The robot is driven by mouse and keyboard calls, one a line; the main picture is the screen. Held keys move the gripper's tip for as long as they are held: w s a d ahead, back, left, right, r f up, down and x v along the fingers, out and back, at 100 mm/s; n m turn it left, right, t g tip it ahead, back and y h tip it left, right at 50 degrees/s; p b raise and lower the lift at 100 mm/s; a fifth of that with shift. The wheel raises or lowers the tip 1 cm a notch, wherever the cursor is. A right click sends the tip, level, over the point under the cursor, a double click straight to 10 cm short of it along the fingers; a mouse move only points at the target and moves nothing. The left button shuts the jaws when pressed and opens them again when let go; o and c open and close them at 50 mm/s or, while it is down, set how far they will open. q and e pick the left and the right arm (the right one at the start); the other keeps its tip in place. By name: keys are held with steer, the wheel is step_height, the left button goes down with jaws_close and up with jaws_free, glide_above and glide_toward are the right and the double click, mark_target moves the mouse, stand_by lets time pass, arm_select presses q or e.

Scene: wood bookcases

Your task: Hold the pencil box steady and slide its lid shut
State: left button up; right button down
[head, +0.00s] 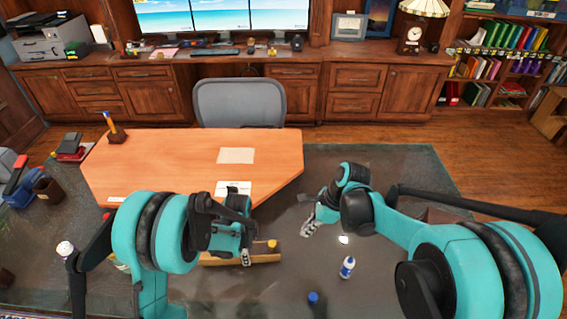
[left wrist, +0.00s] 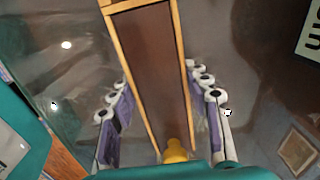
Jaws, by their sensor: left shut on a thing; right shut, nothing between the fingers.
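The pencil box (head: 265,258) is a long, light-wood box at the lower middle of the head view, partly hidden by my left arm. In the left wrist view the pencil box (left wrist: 116,62) has pale rims around a brown inner surface. I cannot tell whether that surface is lid or floor. A yellow knob-like piece (left wrist: 175,151) shows at its near end. My left gripper (head: 244,257) is shut on the box, its fingers along both long sides. My right gripper (head: 309,229) is shut and empty, to the right of the box and apart from it.
An orange-topped desk (head: 190,155) lies just beyond, with papers and a pencil holder (head: 117,136) on it. A white-and-blue bottle (head: 347,267) and a blue-capped item (head: 314,298) stand right of the box. The dark surface between box and bottle looks mostly clear.

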arm_select(q)
steer(key=o, duration=1.5)
steer(key=s+a+r+n+t, duration=0.1)
steer(key=s+a+r+n, duration=0.1)
steer(key=r, duration=0.7)
steer(key=s+a+r+n+t, duration=0.1)
steer(key=r+n, duration=0.1)
steer(key=r, duration=0.7)
steer(key=s+a+r+n+t, duration=0.2)
steer(key=s+a+n, duration=0.1)
steer(key=s+n, duration=0.3)
steer(key=s+a+r+n+t, duration=0.3)
steer(key=s+n, duration=0.3)
steer(key=n, duration=0.2)
steer(key=shift+s+a+r, duration=0.3)
steer(key=shift+a, duration=0.25)
arm_select(e)
steer(key=s+d+r+n+t+h, duration=0.2)
steer(key=s+n, duration=0.4)
steer(key=n, duration=0.4)
steer(key=s+d+r+n+t+h, duration=0.2)
steer(key=s+d+r+n+t, duration=0.2)
steer(key=n, duration=0.6)
steer(key=v, duration=0.4)
steer(key=shift+s+f, duration=0.25)
steer(key=shift+s, duration=0.2)
